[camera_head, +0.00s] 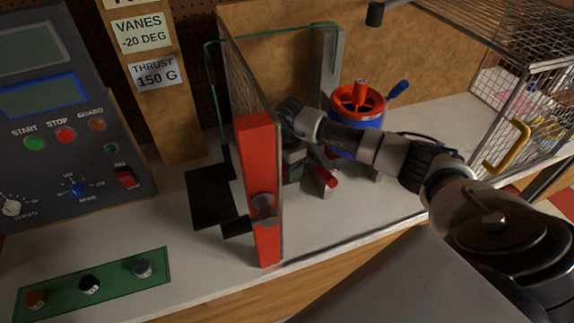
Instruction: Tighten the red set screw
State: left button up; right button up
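A ducted rotor with a red ring (344,97) and blue body (370,122) stands on the white bench behind my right arm. A small red piece (361,88) stands up at its top. A red-ended part (325,176) sits lower on the bench, just right of my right gripper (293,168). I cannot tell for certain which red piece is the set screw. My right arm reaches in from the right, and its gripper points down beside the mesh panel. Its fingertips are small and dark, so I cannot tell whether they are open or hold anything. My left gripper is not in view.
A red post (258,190) and mesh panel (249,75) stand close left of the gripper. A wire-mesh guard with a yellow handle (507,147) is at right. A control panel (65,150) and green strip with knobs (110,283) are at left.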

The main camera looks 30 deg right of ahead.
notch_tip(320, 180, up, 10)
jog(key=shift+f+b, duration=0.25)
jog(key=shift+b, duration=1)
jog(key=shift+r, duration=0.65)
